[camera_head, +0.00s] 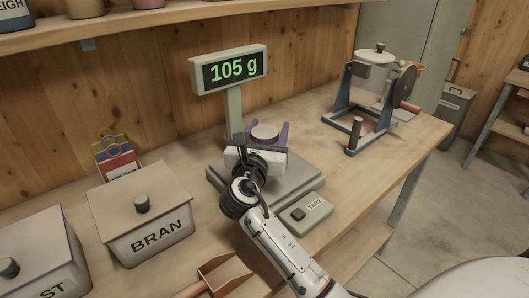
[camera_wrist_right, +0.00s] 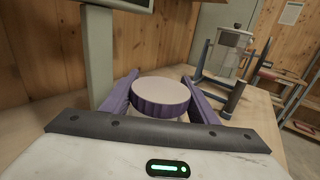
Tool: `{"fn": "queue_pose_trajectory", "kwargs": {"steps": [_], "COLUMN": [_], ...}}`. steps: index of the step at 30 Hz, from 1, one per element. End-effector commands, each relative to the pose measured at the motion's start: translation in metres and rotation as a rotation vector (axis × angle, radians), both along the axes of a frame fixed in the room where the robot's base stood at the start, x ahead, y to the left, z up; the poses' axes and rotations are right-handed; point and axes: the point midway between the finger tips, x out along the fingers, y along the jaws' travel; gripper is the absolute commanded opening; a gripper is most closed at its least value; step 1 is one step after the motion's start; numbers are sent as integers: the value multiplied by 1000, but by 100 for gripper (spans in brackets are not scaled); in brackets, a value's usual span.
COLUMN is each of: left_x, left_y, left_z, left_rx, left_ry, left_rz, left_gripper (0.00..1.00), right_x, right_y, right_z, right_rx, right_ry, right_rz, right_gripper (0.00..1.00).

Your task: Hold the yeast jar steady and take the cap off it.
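The yeast jar's cap, a round lid with a purple ridged side and pale top, shows in the right wrist view (camera_wrist_right: 160,95) and in the head view (camera_head: 264,132). A little of the pale jar (camera_wrist_right: 181,118) shows under it; the rest is hidden behind my gripper. My right gripper (camera_head: 266,130) is over the scale, with one purple finger on each side of the cap. The fingers are very close to the cap's sides; whether they touch it cannot be told. My left gripper is not in view.
The grey scale (camera_head: 314,187) lies beneath, and its display (camera_head: 230,70) on a post behind reads 105 g. A TARE box (camera_head: 306,211), BRAN bin (camera_head: 124,206) and scoop (camera_head: 222,273) are nearer. A blue-framed device (camera_head: 353,116) stands right. Bare table lies between it and the scale.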

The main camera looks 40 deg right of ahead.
Motion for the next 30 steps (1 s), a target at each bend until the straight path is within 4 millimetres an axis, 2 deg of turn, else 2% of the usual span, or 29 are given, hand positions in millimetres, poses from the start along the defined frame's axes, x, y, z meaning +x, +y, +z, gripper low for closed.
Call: {"fn": "queue_pose_trajectory", "kwargs": {"steps": [1,4,13,17,24,30], "left_x": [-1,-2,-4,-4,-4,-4], "left_y": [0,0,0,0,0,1], "left_z": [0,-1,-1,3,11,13], "left_rx": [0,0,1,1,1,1], "left_ry": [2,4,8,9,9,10], "left_rz": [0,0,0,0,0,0], "left_gripper": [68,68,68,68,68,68], "right_x": [0,0,0,0,0,0], "right_y": [0,0,0,0,0,0], "right_z": [0,-1,6,27,76,98], "right_rx": [1,1,2,2,1,1], "right_ry": [1,1,-2,-5,-6,-2], "right_rz": [0,0,0,-1,0,0], "right_gripper": [45,29,28,28,28,28]}}
